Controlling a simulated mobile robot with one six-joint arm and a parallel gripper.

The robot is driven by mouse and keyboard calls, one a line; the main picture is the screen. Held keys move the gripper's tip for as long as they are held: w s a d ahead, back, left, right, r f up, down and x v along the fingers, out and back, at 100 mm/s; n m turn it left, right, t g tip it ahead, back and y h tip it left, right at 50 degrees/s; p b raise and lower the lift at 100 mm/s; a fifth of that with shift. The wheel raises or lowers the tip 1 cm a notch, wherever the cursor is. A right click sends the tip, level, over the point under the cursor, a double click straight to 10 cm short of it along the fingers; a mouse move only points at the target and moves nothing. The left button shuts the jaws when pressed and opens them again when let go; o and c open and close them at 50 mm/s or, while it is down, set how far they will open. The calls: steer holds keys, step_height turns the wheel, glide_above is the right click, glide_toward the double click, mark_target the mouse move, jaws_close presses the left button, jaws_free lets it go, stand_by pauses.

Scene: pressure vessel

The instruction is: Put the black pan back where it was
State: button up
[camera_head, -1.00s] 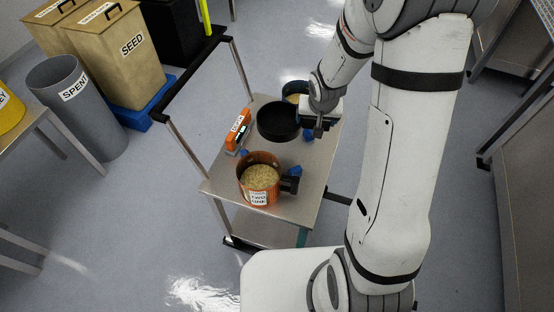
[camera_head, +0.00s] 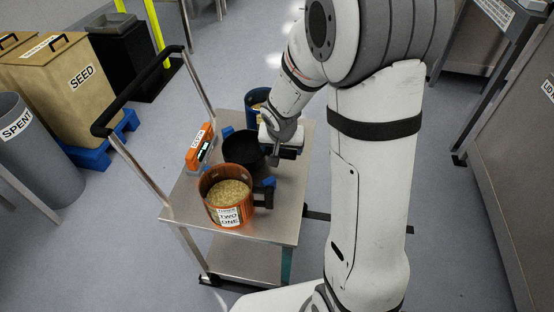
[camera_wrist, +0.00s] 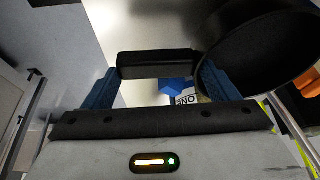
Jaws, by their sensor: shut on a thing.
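The black pan (camera_head: 243,149) is over the middle of the steel cart's top (camera_head: 284,208), between a copper pot and a blue pot. My gripper (camera_head: 285,153) is at the pan's right side. In the wrist view, my gripper (camera_wrist: 156,72) has its blue fingers at the two ends of the pan's black handle block (camera_wrist: 155,63), shut on it. The pan's body (camera_wrist: 262,62) is at the upper right there. Its underside is hidden, so I cannot tell whether it touches the cart top.
The copper pot (camera_head: 226,197) of grain, labelled "TWO ONE", stands just in front of the pan. The blue pot (camera_head: 256,104) is behind, partly hidden by my arm. An orange device (camera_head: 199,147) stands left. The cart's black push handle (camera_head: 135,90) rises at the left.

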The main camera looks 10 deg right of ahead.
steer(key=shift+f+b, duration=0.7)
steer(key=shift+f, duration=1.1)
steer(key=o, duration=1.3)
steer(key=shift+f, duration=0.1)
steer(key=shift+c, duration=0.2)
steer(key=p+v, duration=0.4)
steer(key=v, duration=0.8)
steer(key=s+d+r+n+g, duration=0.1)
steer(key=s+r, duration=0.2)
steer(key=s, duration=0.5)
steer(key=s+d+r+n+g+y, duration=0.1)
steer(key=s+r, duration=0.3)
steer(key=s, duration=0.5)
steer(key=shift+d+n, duration=0.4)
steer(key=shift+n, duration=0.4)
